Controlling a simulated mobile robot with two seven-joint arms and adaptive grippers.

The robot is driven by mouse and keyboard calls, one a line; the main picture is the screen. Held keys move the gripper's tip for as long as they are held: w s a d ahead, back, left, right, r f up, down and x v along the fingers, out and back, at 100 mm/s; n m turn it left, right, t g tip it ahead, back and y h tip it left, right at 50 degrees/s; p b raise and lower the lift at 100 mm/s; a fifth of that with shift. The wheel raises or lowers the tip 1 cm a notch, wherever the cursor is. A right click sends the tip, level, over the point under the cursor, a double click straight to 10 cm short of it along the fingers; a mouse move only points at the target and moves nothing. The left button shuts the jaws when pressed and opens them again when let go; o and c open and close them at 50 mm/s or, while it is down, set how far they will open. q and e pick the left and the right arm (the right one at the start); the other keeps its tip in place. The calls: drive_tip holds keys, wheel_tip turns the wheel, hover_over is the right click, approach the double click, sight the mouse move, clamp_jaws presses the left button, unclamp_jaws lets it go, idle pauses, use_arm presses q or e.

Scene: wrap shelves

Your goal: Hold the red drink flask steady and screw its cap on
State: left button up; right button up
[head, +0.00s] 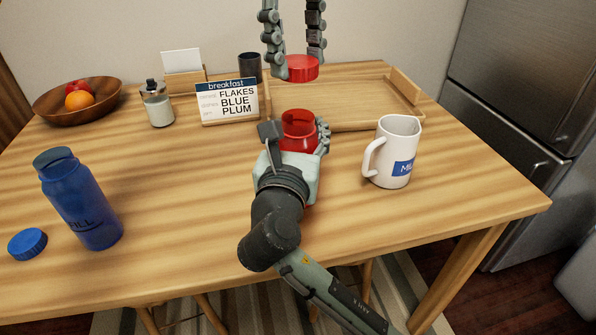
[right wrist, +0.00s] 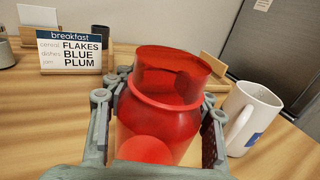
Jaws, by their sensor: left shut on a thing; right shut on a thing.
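The red drink flask (head: 298,125) stands on the table with its mouth open at the top. My right gripper (head: 292,140) is shut around the flask's body, and its arm hides the lower part. In the right wrist view the red flask (right wrist: 165,115) is between the fingers, its neck clear above them. The red cap (head: 301,67) is held by my left gripper (head: 299,64), which is shut on it from above. The cap hangs roughly over the flask's mouth, apart from it with a clear gap. The left gripper is outside the right wrist view.
A white mug (head: 395,150) stands close right of the flask. A blue bottle (head: 85,205) and blue cap (head: 27,243) are at left. Behind are a breakfast sign (head: 228,102), a wooden tray (head: 350,120), a glass jar (head: 157,105), a dark cup (head: 250,66) and a fruit bowl (head: 60,107).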

clamp_jaws()
use_arm(q)
drive_tip(key=shift+f, duration=2.5)
drive_tip(key=shift+f, duration=0.9)
drive_tip(key=shift+f, duration=0.55)
